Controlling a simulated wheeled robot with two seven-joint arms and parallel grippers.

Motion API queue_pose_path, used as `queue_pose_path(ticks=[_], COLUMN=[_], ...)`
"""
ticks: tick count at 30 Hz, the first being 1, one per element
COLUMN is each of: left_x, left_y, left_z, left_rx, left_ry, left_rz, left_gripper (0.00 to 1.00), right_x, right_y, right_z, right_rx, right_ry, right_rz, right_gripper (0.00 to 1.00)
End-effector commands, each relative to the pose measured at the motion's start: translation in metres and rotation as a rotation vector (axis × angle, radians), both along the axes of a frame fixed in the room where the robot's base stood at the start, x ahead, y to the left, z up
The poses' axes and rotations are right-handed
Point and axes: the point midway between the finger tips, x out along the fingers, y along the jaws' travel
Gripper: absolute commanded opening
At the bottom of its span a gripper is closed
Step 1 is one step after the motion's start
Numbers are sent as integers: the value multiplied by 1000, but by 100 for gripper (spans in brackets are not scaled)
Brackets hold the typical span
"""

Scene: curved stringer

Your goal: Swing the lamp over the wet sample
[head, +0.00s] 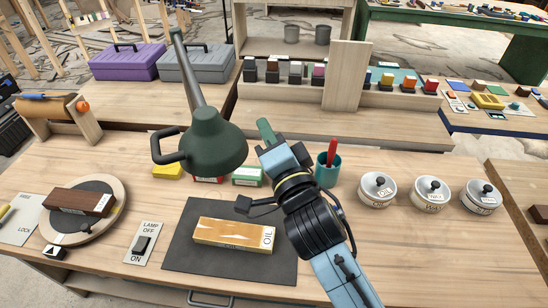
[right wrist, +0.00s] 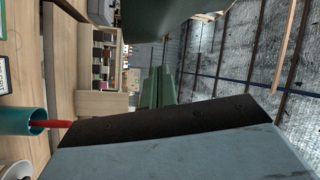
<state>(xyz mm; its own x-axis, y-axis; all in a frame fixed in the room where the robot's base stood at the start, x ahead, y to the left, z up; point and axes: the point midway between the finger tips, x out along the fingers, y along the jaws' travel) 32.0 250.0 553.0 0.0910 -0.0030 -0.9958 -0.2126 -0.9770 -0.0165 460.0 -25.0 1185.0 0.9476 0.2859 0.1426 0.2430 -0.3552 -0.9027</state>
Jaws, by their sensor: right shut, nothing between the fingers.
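The green lamp (head: 216,140) hangs on its grey arm (head: 195,75) above the back of the bench, with a black loop handle (head: 168,147) on its left side. In the head view its shade is up and left of the sample block (head: 215,231), a pale wooden block marked OIL with glossy amber patches, lying on a dark mat (head: 190,260). My right gripper (head: 268,138) is shut and empty, just right of the shade; I cannot tell if they touch. A green surface, perhaps the shade, shows in the right wrist view (right wrist: 160,15). My left gripper is out of view.
A lamp switch plate (head: 133,256) is left of the mat. A brown block (head: 80,202) lies on a round turntable (head: 112,212). A teal cup (head: 327,176) with a red handle is close right of my gripper. Several lidded tins (head: 377,189) stand further right.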

Motion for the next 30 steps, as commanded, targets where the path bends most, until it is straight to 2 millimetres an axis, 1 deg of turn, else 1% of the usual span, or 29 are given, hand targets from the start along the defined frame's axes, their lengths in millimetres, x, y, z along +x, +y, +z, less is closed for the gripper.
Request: queue_pose_path(ticks=[1,2,3,4,9,12,15,21,28,30], left_x=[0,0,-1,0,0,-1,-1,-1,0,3], left_y=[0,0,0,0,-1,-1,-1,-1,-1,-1], left_z=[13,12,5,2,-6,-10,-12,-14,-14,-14], left_rx=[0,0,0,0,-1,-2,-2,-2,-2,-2], left_ry=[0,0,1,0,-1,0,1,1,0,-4], left_rz=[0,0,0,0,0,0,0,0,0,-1], left_gripper=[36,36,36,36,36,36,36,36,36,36], right_x=[2,-2,-13,-20,-54,-70,-82,-96,-97,-98], right_y=[-8,-9,-7,-7,-8,-8,-8,-8,-8,-8], right_z=[10,8,1,-1,-6,-8,-9,-10,-9,-9], right_rx=[-2,1,5,5,5,4,2,1,0,0], right_ry=[-1,1,4,4,4,3,2,0,-1,-1], right_rz=[0,3,6,4,3,3,2,2,3,3], right_gripper=[0,0,0,0,0,0,0,0,0,0])
